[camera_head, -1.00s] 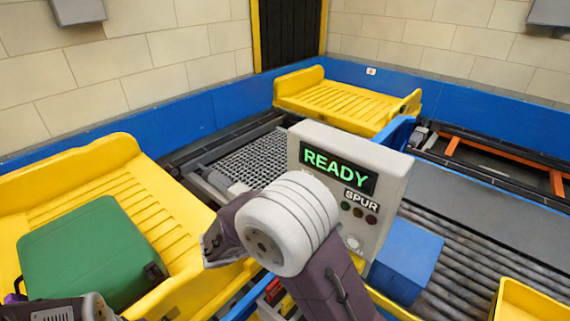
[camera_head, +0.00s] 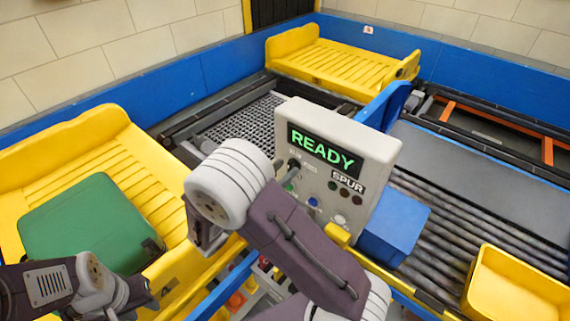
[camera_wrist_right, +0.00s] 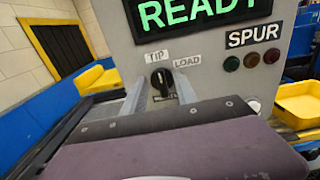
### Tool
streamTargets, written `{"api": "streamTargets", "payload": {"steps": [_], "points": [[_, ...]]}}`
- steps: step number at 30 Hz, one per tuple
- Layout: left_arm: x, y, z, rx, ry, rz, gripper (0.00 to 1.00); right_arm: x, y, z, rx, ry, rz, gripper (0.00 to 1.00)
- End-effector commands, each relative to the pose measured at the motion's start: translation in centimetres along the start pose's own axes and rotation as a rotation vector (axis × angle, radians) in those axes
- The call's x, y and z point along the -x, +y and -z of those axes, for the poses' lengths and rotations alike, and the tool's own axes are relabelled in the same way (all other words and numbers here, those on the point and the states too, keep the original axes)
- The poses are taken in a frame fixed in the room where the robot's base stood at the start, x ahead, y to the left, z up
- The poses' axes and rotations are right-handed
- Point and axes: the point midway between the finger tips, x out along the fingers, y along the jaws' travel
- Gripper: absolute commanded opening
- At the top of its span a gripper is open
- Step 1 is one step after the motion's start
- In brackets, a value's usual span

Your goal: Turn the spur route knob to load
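The spur control box (camera_head: 375,165) is grey, with a green READY display and a SPUR label. Its black route knob (camera_wrist_right: 161,79) has a TIP label at upper left and a LOAD label at upper right. A short white mark on the knob seems to point up and slightly toward TIP. In the right wrist view my right gripper (camera_wrist_right: 161,88) is open, one finger on each side of the knob; contact is unclear. The knob (camera_head: 293,166) also shows in the head view, beside my right wrist, which hides the fingers. My left gripper (camera_head: 138,296) is at lower left.
A green suitcase (camera_head: 90,220) lies on the near yellow tray (camera_head: 150,185). Another yellow tray (camera_head: 345,68) stands empty at the back. A blue box (camera_head: 395,225) is on the rollers right of the control box, near a yellow bin (camera_head: 515,290).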

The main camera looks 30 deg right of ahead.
Motion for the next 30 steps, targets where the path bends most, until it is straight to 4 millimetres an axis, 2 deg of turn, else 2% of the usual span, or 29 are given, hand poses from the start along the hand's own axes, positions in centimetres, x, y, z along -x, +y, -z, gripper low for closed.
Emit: {"api": "streamTargets", "payload": {"steps": [3, 10, 11, 14, 23, 30], "points": [[0.4, 0.0, 0.0, 0.0, 0.0, 0.0, 0.36, -0.9, -0.1, -0.1, 0.0, 0.0, 0.001, 0.35], [0.3, 0.0, 0.0, 0.0, 0.0, 0.0, 0.36, -1.0, 0.0, 0.1, 0.0, 0.0, 0.0, 0.35], [0.3, 0.0, 0.0, 0.0, 0.0, 0.0, 0.36, -1.0, 0.0, 0.1, 0.0, 0.0, 0.0, 0.29], [0.3, 0.0, 0.0, 0.0, 0.0, 0.0, 0.36, -1.0, 0.0, 0.1, 0.0, 0.0, 0.0, 0.01], [0.1, 0.0, 0.0, 0.0, 0.0, 0.0, 0.36, -0.9, 0.0, 0.1, -0.012, 0.0, 0.0, 0.0], [-1.0, 0.0, -0.1, 0.0, 0.0, 0.0, 0.36, -0.9, -0.1, 0.3, -0.112, -0.001, -0.001, 0.0]]}}
